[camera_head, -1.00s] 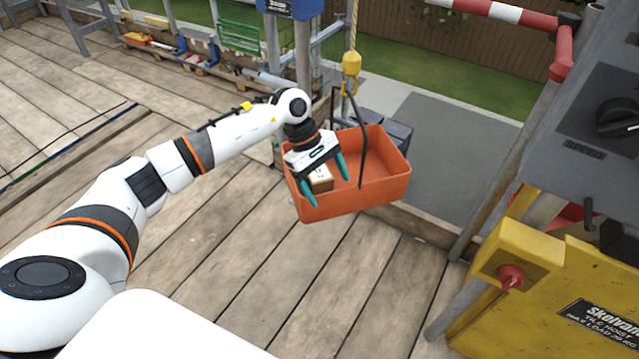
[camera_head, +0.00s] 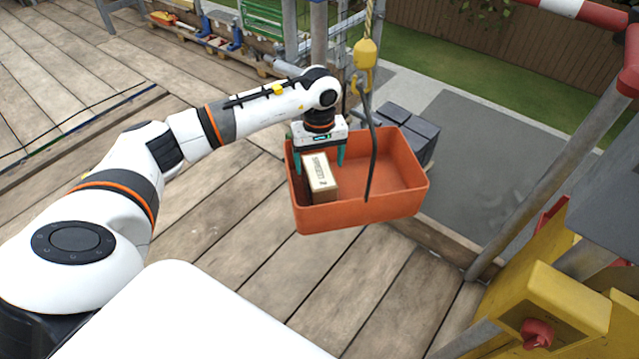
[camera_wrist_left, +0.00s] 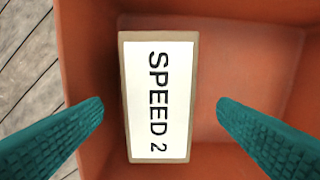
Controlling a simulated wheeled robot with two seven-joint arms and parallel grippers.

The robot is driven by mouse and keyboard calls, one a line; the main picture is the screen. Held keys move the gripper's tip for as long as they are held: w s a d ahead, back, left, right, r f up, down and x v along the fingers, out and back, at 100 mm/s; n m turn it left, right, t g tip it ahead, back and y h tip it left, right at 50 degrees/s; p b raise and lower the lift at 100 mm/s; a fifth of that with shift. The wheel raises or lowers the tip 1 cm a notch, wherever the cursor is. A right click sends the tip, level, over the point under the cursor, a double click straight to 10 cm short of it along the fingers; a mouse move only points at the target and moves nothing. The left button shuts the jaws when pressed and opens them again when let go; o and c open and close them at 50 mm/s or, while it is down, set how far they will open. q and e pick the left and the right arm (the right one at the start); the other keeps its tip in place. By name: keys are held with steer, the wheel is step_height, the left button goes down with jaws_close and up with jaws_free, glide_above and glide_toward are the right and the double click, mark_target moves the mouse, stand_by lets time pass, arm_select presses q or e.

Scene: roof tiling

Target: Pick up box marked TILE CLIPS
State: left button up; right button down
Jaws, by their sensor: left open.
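A small cardboard box (camera_head: 319,173) with a white label stands in the left part of an orange tub (camera_head: 362,212). In the left wrist view the box (camera_wrist_left: 159,95) reads "SPEED 2". I see no box marked TILE CLIPS. My left gripper (camera_head: 319,157) points down into the tub at the box. Its teal fingers are open and spread to either side of the box, with gaps on both sides in the left wrist view (camera_wrist_left: 160,106). The fingers are not closed on it. My right gripper is not in view.
The tub hangs from a yellow hoist hook (camera_head: 364,56) by a dark bail (camera_head: 373,150) that arches right of my gripper. Dark blocks (camera_head: 408,128) lie behind the tub. A yellow hoist housing (camera_head: 553,305) stands at right. The plank deck is clear in front.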

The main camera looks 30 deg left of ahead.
mark_target(319, 170)
arm_select(q)
steer(key=shift+s+f+b, duration=0.15)
steer(key=shift+f+b, duration=0.2)
steer(key=shift+f, duration=2.45)
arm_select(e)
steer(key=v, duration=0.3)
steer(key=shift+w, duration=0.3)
arm_select(q)
steer(key=shift+c, duration=0.5)
steer(key=shift+r, duration=0.1)
steer(key=c, duration=1.4)
